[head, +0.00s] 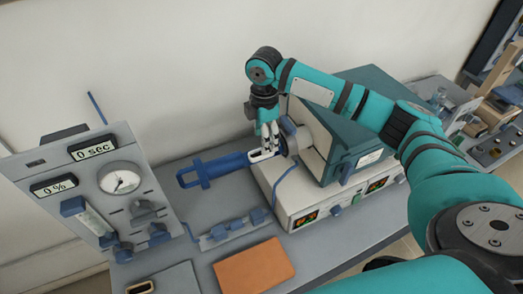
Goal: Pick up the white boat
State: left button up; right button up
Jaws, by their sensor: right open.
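The white boat (257,156) is small and pale, at the end of a blue holder (215,168) by the round mouth of the tube furnace (313,142). My right gripper (267,148) comes down from above, open, with its fingertips at the boat. The fingers cover part of the boat, so I cannot tell whether they touch it. My left gripper is not in view.
A grey gas panel (90,195) with a round gauge stands at the left. An orange pad (254,266) and a grey base with blue valves (232,229) lie on the bench in front. Shelves and small items (495,115) are at the far right.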

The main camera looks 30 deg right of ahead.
aim_at(254, 156)
jog(key=shift+w+f, duration=0.1)
jog(key=shift+f, duration=0.5)
jog(key=shift+f+p, duration=0.35)
jog(key=shift+p, duration=0.15)
jog(key=f, duration=0.1)
jog(key=f+p, duration=0.1)
jog(key=f, duration=0.1)
jog(key=shift+w+f+p, duration=0.25)
jog(key=shift+f+p, duration=0.05)
jog(key=shift+p, duration=0.05)
jog(key=shift+f, duration=0.4)
jog(key=shift+c, duration=0.3)
grip_shut()
